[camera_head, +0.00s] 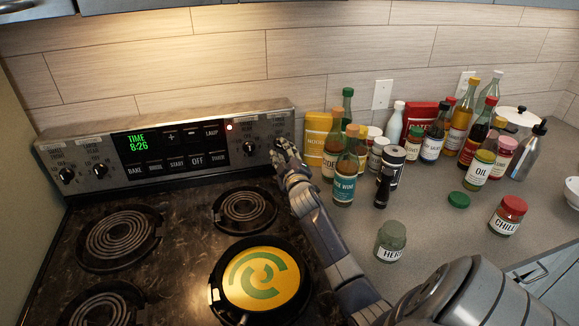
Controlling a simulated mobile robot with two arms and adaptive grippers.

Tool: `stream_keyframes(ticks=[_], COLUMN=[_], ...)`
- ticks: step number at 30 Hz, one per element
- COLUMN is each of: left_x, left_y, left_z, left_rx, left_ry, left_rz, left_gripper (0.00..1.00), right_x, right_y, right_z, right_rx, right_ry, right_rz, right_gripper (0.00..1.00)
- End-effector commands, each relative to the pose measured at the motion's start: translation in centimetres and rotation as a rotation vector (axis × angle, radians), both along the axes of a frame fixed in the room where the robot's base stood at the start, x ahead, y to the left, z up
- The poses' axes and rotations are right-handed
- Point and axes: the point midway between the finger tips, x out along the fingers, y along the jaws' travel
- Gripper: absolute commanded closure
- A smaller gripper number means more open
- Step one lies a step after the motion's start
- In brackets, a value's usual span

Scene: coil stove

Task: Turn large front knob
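The stove's control panel (190,171) runs along the back of the black cooktop. Two black knobs (67,176) (100,170) are on its left side, and another black knob (249,148) is right of the display. My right gripper (280,148) is at the panel's right end, just right of that knob. A small red light (229,127) is lit on the panel. My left gripper is not in view.
A pan with a yellow and green bottom (262,278) sits on the front right burner, close to my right forearm. Coil burners (118,236) (246,208) are bare. Bottles, including a blue-labelled one (345,185), and jars (391,242) crowd the counter right of my arm.

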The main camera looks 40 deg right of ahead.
Motion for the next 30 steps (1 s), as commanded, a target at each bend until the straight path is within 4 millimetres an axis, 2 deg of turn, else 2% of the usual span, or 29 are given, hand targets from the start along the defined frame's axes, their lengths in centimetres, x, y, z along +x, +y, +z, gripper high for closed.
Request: stream_keyframes(ticks=[9,15,21,30], left_x=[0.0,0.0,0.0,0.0], left_y=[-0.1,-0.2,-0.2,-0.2], left_z=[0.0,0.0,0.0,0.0], left_rx=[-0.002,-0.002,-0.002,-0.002], left_ry=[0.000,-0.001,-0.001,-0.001], left_rz=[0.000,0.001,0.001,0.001], left_gripper=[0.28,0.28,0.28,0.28], right_x=[-4.9,-7.5,-8.7,-8.8], right_y=[2.8,4.1,4.8,4.8], right_z=[-0.2,-0.2,-0.1,-0.1], right_rx=[0.002,0.003,0.002,0.001], right_ry=[0.002,0.003,0.001,0.002], right_rz=[0.001,-0.001,-0.001,-0.001], right_gripper=[0.68,0.68,0.68,0.68])
